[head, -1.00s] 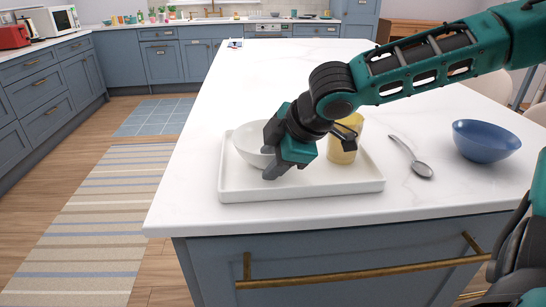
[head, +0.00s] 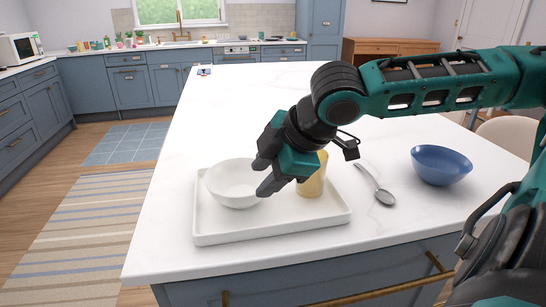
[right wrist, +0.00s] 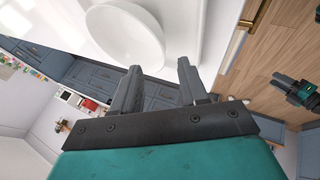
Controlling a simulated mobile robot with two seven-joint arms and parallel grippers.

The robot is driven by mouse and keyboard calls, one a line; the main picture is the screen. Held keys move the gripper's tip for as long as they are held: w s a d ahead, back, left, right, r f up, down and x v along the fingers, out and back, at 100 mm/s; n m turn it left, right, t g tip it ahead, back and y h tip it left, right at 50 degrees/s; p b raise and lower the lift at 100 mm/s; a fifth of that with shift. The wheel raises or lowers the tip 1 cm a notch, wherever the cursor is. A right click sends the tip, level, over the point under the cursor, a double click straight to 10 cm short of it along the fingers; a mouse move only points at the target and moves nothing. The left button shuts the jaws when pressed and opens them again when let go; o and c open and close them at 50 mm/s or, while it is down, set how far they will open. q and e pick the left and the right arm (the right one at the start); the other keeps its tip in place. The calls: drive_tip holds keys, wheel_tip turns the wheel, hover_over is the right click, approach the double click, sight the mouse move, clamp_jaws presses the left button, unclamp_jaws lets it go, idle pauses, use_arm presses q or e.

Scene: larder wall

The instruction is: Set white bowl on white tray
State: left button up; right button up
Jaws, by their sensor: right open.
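The white bowl (head: 232,184) stands upright on the left part of the white tray (head: 270,230), which lies on the white island top. My right gripper (head: 262,178) is open and empty, at the right side of the bowl in the head view. In the right wrist view the bowl (right wrist: 125,36) lies beyond the two open fingers (right wrist: 158,82), with nothing between them.
A yellow cup (head: 313,180) stands on the tray's right part, partly hidden behind my right gripper. A spoon (head: 376,186) and a blue bowl (head: 440,165) lie to the right on the island top (head: 215,115). The island top's far part is mostly clear.

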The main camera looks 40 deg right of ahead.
drive_tip(key=shift+p+v, duration=0.4)
drive_tip(key=shift+v, duration=0.75)
